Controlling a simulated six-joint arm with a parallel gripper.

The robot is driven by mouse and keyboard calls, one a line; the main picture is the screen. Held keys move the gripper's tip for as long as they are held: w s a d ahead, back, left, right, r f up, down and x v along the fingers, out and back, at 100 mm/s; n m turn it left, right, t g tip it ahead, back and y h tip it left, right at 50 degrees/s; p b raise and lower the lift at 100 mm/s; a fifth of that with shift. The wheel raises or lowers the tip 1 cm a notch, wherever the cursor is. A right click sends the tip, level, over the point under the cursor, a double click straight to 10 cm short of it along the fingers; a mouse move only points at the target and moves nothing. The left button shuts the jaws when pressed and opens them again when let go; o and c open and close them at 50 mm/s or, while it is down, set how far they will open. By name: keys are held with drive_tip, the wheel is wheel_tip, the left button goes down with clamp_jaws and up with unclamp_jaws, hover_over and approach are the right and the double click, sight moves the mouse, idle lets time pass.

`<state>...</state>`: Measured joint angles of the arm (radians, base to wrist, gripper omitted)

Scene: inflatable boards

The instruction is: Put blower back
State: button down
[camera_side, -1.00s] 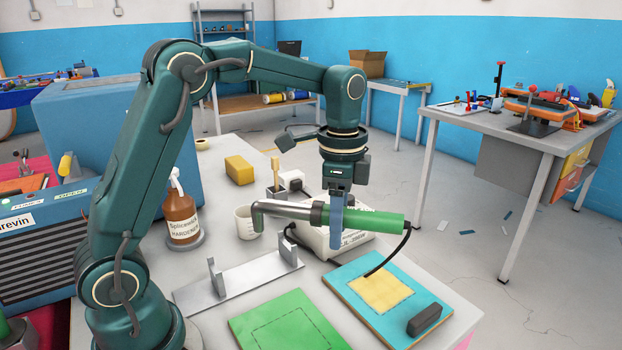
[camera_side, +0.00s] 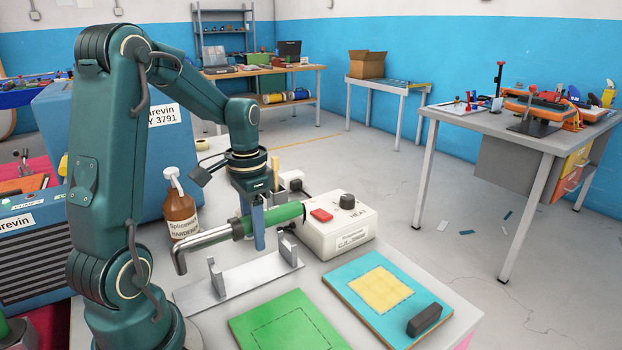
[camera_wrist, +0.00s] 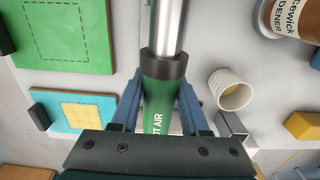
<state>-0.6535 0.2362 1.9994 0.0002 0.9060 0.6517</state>
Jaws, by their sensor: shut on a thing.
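The hot-air blower (camera_side: 276,218) has a green handle and a bent metal nozzle pointing left and down. My gripper (camera_side: 258,238) is shut on its green handle and holds it in the air above the metal stand. In the wrist view the blower (camera_wrist: 163,92) runs between the two blue fingers of my gripper (camera_wrist: 158,105). The metal stand (camera_side: 240,281) is a flat plate with two upright brackets. It lies on the table below the blower, and the blower appears apart from it.
The white heat control box (camera_side: 335,238) stands right of the stand. A brown hardener bottle (camera_side: 180,215) stands behind left. A green board (camera_side: 290,325) and a blue board with a yellow patch (camera_side: 385,300) lie in front. The white cup (camera_wrist: 231,90) shows in the wrist view.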

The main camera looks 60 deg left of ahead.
drive_tip(key=shift+f, duration=2.4)
drive_tip(key=shift+f, duration=0.55)
idle(0.8)
drive_tip(key=shift+c, duration=1.6)
unclamp_jaws()
drive_tip(key=o, duration=0.3)
drive_tip(key=shift+r, duration=3)
